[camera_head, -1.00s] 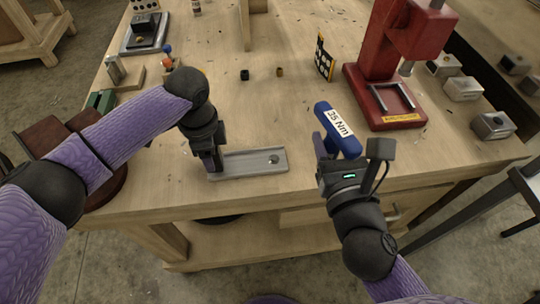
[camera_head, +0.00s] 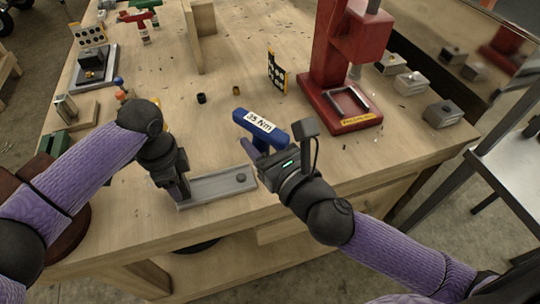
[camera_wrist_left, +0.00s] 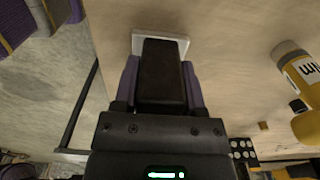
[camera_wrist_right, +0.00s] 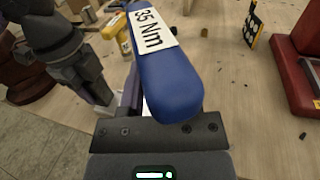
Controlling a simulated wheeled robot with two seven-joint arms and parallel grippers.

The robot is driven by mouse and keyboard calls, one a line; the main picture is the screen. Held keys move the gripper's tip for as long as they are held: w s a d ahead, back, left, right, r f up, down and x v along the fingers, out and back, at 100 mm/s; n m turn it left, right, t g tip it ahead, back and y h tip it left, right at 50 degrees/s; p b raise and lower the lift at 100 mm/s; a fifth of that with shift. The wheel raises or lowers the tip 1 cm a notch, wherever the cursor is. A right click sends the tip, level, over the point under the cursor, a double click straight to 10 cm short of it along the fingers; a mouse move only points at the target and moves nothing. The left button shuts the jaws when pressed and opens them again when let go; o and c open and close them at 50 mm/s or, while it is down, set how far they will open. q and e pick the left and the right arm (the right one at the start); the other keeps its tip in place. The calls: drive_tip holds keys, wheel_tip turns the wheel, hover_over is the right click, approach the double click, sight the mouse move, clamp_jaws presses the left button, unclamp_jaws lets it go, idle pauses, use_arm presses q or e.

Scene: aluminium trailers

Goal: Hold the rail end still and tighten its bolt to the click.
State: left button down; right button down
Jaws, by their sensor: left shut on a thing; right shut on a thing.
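The grey metal rail end (camera_head: 215,188) lies flat near the front edge of the bench, with a round dark bolt or hole (camera_head: 241,178) near its right end. My right gripper (camera_head: 262,160) is shut on the blue driver (camera_head: 261,127), labelled 35 Nm. The blue driver (camera_wrist_right: 170,80) fills the middle of the right wrist view. Its lower end is hidden, so contact with the bolt cannot be told.
A red press (camera_head: 338,90) stands right of the driver. Several grey blocks (camera_head: 443,112) line the right edge. A yellow tool (camera_wrist_left: 300,80) shows in the left wrist view. Red and green T-handled tools (camera_head: 140,18) stand at the back left.

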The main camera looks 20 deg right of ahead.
drive_tip(key=w+a+n+g+y, duration=0.1)
drive_tip(key=n+g+y, duration=0.3)
drive_tip(key=n+g, duration=0.1)
drive_tip(key=w+a+n+g+y, duration=0.1)
drive_tip(key=n+g+y, duration=0.3)
drive_tip(key=g, duration=0.2)
drive_tip(key=w+a+f+n+g+y, duration=0.1)
drive_tip(key=w+n+g+y, duration=0.1)
drive_tip(key=n+g+y, duration=0.2)
drive_tip(key=shift+a+n+g+y, duration=0.3)
drive_tip(key=shift+n+g+y, duration=0.1)
drive_tip(key=shift+n+g, duration=0.5)
drive_tip(key=shift+d, duration=0.1)
